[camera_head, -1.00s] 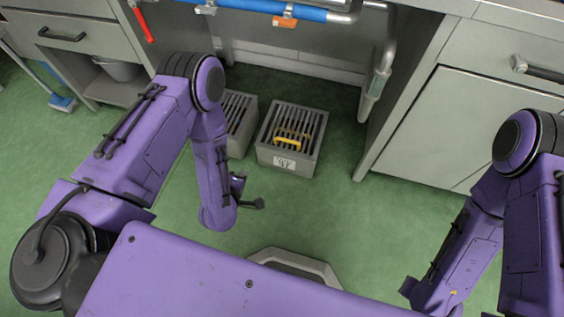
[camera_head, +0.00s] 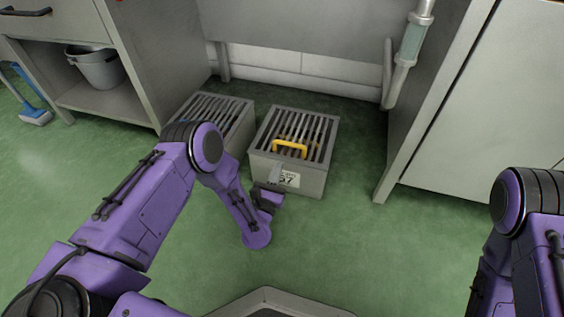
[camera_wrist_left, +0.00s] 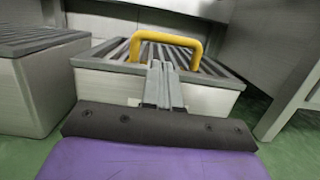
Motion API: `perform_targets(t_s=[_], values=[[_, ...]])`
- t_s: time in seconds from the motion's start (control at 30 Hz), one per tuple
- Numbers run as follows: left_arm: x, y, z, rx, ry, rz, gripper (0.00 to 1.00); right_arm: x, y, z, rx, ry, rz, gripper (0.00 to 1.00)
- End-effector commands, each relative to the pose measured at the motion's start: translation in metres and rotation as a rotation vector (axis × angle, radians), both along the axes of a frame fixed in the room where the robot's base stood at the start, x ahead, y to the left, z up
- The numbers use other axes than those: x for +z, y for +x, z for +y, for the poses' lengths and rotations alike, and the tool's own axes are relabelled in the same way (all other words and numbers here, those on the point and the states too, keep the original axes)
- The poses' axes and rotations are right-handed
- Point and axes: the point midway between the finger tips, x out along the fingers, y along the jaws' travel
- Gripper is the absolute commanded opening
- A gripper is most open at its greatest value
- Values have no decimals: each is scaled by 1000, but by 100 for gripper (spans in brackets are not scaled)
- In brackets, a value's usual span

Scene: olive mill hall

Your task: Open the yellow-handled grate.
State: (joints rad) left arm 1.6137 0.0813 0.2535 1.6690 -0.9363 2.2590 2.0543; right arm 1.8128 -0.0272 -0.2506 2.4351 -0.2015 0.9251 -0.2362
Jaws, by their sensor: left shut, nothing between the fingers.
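The yellow handle (camera_head: 290,148) stands on the dark slatted grate (camera_head: 318,130), which lies flat on top of a grey box (camera_head: 310,182) on the floor. The yellow handle also shows in the left wrist view (camera_wrist_left: 165,40), as an upright arch just beyond my fingers. My left gripper (camera_head: 275,172) is at the box's front face, below and in front of the handle. Its fingers (camera_wrist_left: 158,68) are shut together with nothing between them, and they do not go around the handle. My right arm is at the right edge; its gripper is out of view.
A second grey box with a plain slatted grate (camera_head: 222,108) stands just left, partly behind my left arm. A cabinet (camera_head: 455,100) is on the right, and a shelf with a metal bucket (camera_head: 95,68) on the left. Green floor (camera_head: 370,250) is free in front.

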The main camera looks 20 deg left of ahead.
Motion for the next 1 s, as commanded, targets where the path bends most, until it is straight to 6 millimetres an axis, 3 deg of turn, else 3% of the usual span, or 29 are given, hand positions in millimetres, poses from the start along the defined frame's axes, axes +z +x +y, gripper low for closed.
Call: perform_targets(t_s=[0.03,0.2,0.33,0.77,1.0], values=[[-3,11,1,4,0,-2,0,-11,6,-5,8,-17,-35,43],[4,40,1,3,3,-1,0,-17,26,1,-57,-15,-147,43],[8,52,0,0,2,1,0,-17,33,6,-106,-4,-194,43],[11,56,0,1,3,4,0,-15,35,7,-123,0,-208,43],[22,54,9,16,2,28,0,-7,23,-1,-50,-17,-134,43]])
